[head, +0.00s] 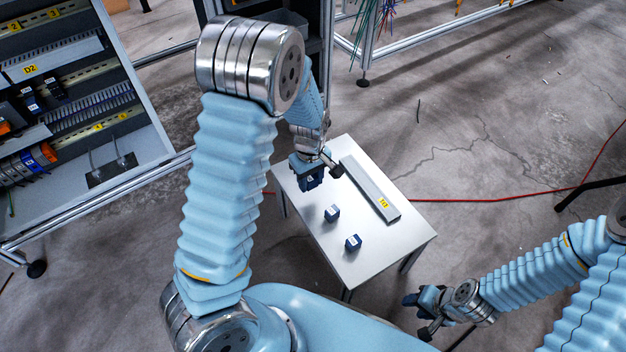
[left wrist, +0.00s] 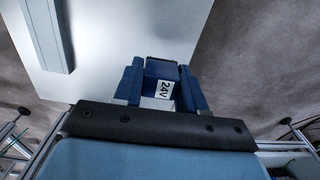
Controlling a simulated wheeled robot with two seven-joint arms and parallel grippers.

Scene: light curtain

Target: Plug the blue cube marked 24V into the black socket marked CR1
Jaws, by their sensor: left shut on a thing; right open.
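The blue cube marked 24V (left wrist: 162,70) is between the two blue fingers of my left gripper (left wrist: 160,84) in the left wrist view, with its white label facing the camera. In the head view my left gripper (head: 309,181) is shut on it above the far left part of the small table, and the cube is mostly hidden there. My right gripper (head: 422,311) is open and empty, low at the right front, off the table. Black sockets (head: 31,103) sit on a rail in the cabinet at the left. I cannot read CR1 on any of them.
The white table (head: 375,250) carries two other dark blue cubes, one near the middle (head: 332,213) and one nearer the front (head: 353,242). A grey duct labelled in yellow (head: 366,185) lies along its right side. The cabinet's metal frame (head: 130,70) edges the left. A red cable (head: 500,200) crosses the floor.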

